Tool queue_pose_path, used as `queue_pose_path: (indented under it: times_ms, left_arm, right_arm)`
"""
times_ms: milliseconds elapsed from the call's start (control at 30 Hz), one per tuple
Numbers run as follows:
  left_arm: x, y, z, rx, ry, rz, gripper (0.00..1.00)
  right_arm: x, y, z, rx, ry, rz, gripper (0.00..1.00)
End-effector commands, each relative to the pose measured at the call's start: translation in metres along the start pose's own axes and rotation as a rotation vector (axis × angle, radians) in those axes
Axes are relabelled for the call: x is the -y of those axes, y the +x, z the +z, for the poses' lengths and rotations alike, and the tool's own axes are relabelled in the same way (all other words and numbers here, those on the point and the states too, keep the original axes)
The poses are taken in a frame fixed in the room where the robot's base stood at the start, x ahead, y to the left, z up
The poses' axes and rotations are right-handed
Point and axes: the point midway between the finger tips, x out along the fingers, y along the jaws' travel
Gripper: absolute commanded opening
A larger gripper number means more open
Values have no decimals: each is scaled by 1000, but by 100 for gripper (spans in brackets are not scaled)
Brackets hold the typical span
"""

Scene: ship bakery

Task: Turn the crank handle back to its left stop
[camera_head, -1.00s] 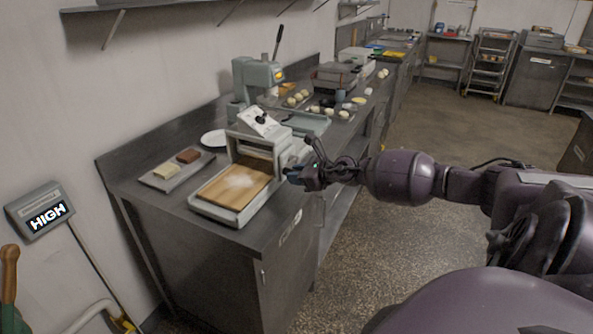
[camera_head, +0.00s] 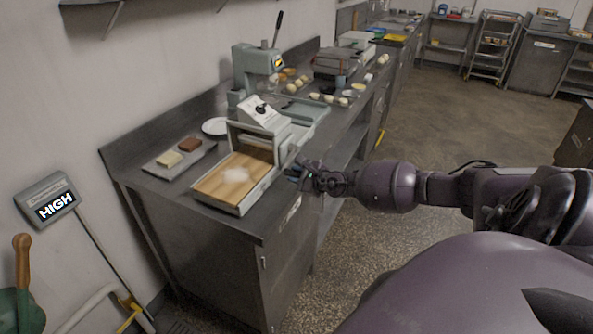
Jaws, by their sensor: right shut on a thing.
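The grey roller machine (camera_head: 247,134) stands on the steel counter, with a floured wooden board (camera_head: 228,182) in its front tray. Its slanted top panel (camera_head: 264,113) carries a dark knob. My right gripper (camera_head: 296,174) is at the machine's right side, shut on the crank handle. The handle is almost wholly hidden by the fingers, so its exact angle cannot be told. My left gripper is not in view.
A tray (camera_head: 178,159) with a pale and a brown block lies left of the machine. A white plate (camera_head: 215,126) and a grey press (camera_head: 256,70) stand behind it. Dough balls (camera_head: 300,81) lie farther along. The floor right of the counter is clear.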

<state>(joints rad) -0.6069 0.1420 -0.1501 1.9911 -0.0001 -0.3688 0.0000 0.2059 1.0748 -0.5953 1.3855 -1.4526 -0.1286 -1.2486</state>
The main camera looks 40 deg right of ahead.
Motion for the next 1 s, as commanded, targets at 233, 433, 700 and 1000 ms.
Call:
queue_pose_path:
  times_ms: [233, 433, 700, 1000]
  left_arm:
    - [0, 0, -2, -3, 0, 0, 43]
    - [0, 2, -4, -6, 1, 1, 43]
    - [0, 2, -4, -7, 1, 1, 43]
    - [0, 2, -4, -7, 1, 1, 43]
  right_arm:
    - [-6, 4, -10, 1, -114, -43, 0]
    - [-6, 6, -14, 1, -158, -62, 0]
    - [-7, 6, -15, 1, -171, -67, 0]
    - [-7, 6, -16, 0, -170, -66, 38]
